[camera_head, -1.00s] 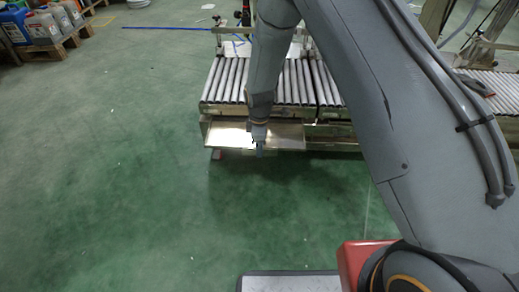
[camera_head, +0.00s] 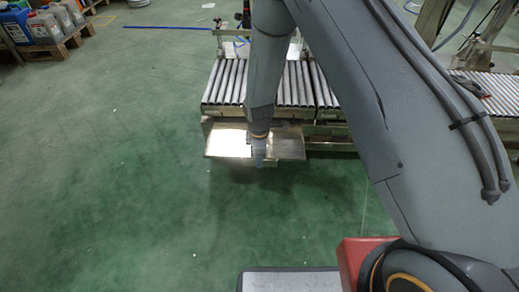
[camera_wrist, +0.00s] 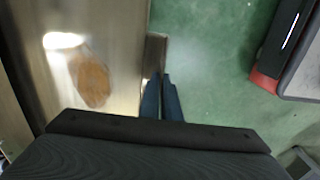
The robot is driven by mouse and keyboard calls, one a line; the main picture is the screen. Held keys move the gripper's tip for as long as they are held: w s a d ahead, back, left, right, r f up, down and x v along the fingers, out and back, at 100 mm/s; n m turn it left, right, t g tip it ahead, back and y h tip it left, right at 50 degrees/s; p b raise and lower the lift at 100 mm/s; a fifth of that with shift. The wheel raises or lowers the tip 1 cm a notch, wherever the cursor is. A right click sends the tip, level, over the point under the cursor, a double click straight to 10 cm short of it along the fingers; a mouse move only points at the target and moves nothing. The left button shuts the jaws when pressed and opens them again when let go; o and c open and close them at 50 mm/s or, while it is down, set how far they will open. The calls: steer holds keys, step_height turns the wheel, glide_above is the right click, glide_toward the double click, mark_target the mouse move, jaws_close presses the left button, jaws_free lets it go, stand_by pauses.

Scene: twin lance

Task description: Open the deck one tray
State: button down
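The deck one tray (camera_head: 228,143) is a shiny metal tray standing partly out from under the near end of the roller conveyor. In the wrist view its bare metal surface (camera_wrist: 115,50) fills the left, with a narrow handle or lip (camera_wrist: 155,52) along its right edge. My gripper (camera_head: 259,162) is at the middle of the tray's front edge. In the wrist view the blue fingers (camera_wrist: 162,92) are close together at the end of the handle and appear shut on it. The exact contact is partly hidden. A brown oval patch (camera_wrist: 92,82) shows on the metal; it may be a reflection.
The roller conveyor (camera_head: 225,83) stands above and behind the tray. Green floor (camera_head: 130,210) in front and to the left is clear. Containers on a pallet (camera_head: 50,45) stand far left. My red and grey base is at the lower right.

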steer(key=s+p, duration=0.2)
steer(key=s, duration=0.3)
steer(key=shift+a, duration=0.1)
steer(key=c, duration=2)
jaws_free()
steer(key=shift+r, duration=0.1)
step_height(320, 180, up, 8)
steer(key=p, duration=0.1)
steer(key=shift+f+p, duration=0.2)
steer(key=shift+p, duration=0.1)
